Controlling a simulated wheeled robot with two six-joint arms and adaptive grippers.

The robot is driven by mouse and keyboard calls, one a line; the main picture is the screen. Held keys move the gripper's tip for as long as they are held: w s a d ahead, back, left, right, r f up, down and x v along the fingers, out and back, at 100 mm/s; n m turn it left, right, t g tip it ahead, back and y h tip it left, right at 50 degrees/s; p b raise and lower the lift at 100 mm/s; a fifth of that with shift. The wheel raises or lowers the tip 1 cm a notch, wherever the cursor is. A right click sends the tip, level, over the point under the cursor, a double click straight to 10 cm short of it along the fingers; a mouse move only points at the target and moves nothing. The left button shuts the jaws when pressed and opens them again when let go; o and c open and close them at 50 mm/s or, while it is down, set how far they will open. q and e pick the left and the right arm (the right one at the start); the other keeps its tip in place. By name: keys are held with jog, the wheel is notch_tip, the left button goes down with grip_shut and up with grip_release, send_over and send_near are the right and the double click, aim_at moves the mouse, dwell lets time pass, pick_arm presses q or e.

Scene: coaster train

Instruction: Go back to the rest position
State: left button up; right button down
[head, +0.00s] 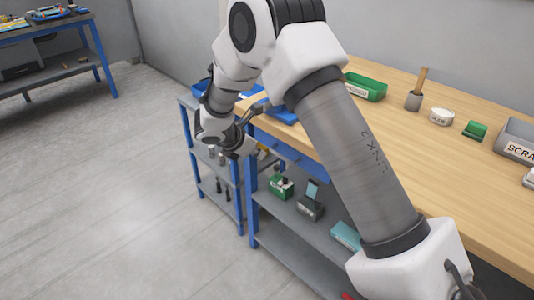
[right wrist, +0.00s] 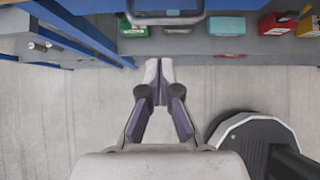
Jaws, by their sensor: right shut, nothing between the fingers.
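My right gripper (head: 240,147) hangs beside the front edge of the wooden workbench (head: 440,165), at the bench's far left end, partly hidden by my own wrist in the head view. In the right wrist view its two fingers (right wrist: 158,68) are together with nothing between them, over bare floor. My right arm arches across the middle of the head view, in front of part of the bench. My left gripper is in neither view.
Several small boxes, one of them teal (head: 345,236), stand on the bench's lower shelf. A green tray (head: 367,87), a wooden-handled tool (head: 414,100) and a grey scrap bin (head: 517,139) are on top. A blue-framed side shelf (head: 190,150) adjoins. The floor (head: 110,190) at left is clear.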

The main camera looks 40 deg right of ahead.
jog(key=v, duration=0.5)
jog(key=s+a+f+g+y+p, duration=0.2)
jog(key=s+f+g+p, duration=0.25)
jog(key=s+f, duration=1)
jog(key=s+a+f+m+g+y, duration=0.1)
jog(key=s+a+f+m+y, duration=0.2)
jog(key=s, duration=0.4)
jog(key=s+a+f+m+y+p, duration=0.1)
jog(key=s+a+f+m+y, duration=0.15)
jog(key=s+a+m, duration=0.4)
jog(key=s+a+f+m+g+y, duration=0.15)
jog(key=s+f, duration=0.25)
jog(key=s, duration=0.4)
jog(key=w+m+t, duration=0.3)
jog(key=m+t, duration=0.1)
jog(key=m, duration=0.1)
jog(key=w+m+t, duration=0.2)
jog(key=m, duration=0.1)
jog(key=shift+w+d+f+h, duration=0.25)
jog(key=shift+w+h, duration=0.1)
jog(key=shift+h, duration=0.05)
